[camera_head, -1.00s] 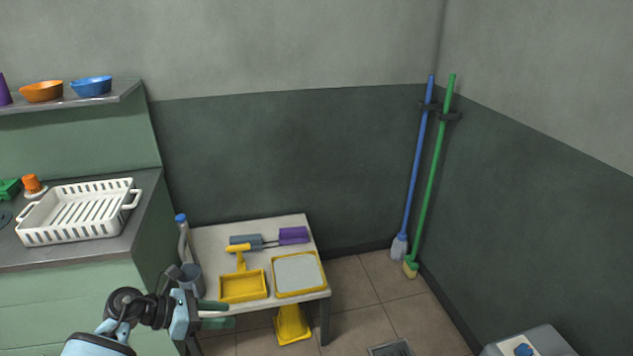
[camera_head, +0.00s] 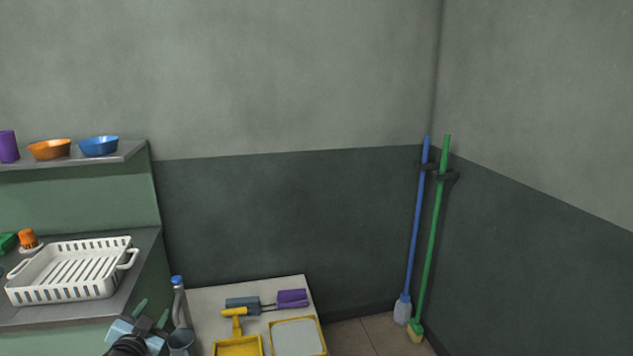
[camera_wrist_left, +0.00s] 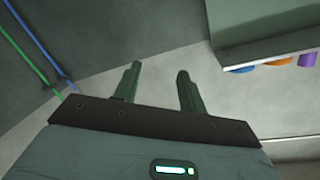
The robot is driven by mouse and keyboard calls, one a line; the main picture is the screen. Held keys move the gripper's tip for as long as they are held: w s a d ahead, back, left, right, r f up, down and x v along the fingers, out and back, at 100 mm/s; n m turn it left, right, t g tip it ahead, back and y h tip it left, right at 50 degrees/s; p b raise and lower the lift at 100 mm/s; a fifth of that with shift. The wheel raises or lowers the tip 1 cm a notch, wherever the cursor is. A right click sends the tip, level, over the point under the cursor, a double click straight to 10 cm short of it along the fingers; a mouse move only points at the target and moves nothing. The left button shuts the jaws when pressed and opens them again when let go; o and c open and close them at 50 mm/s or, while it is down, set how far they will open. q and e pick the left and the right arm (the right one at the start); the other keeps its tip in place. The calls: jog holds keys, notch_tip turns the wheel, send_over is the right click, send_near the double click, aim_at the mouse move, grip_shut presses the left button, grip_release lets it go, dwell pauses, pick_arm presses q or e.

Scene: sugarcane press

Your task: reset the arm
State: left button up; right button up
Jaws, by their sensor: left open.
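My left gripper (camera_head: 150,312) shows at the bottom left of the head view, in front of the green counter and left of the small table. Its two green fingers point up and are apart, with nothing between them. In the left wrist view the open fingers (camera_wrist_left: 156,88) show against the grey wall, also empty. My right gripper is in neither view.
A white slotted basket (camera_head: 72,270) stands on the counter. A small table (camera_head: 290,284) holds yellow trays and rollers. A bottle-like grey tool (camera_head: 180,315) stands close right of my gripper.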

pick_arm(q)
jog(key=s+d+f+n+g+h, duration=0.1)
jog(key=s+d+f, duration=0.2)
jog(key=s+f, duration=0.3)
jog(key=s+d+f+g, duration=0.2)
jog(key=s+d+f, duration=0.1)
jog(key=s+f, duration=0.25)
jog(key=s+d+f+n+g+h, duration=0.1)
jog(key=s+d+f, duration=0.2)
jog(key=s+f, duration=0.25)
jog(key=s+d+f+g, duration=0.1)
jog(key=s+d+f, duration=0.1)
jog(key=s, duration=0.7)
jog(key=s+d+f+n+g+h, duration=0.1)
jog(key=s+d, duration=0.3)
jog(key=s, duration=0.6)
jog(key=s+d+f+g, duration=0.2)
jog(key=s+d+f, duration=0.1)
jog(key=s, duration=0.7)
jog(key=shift+d+n, duration=0.15)
jog(key=shift+n, duration=0.15)
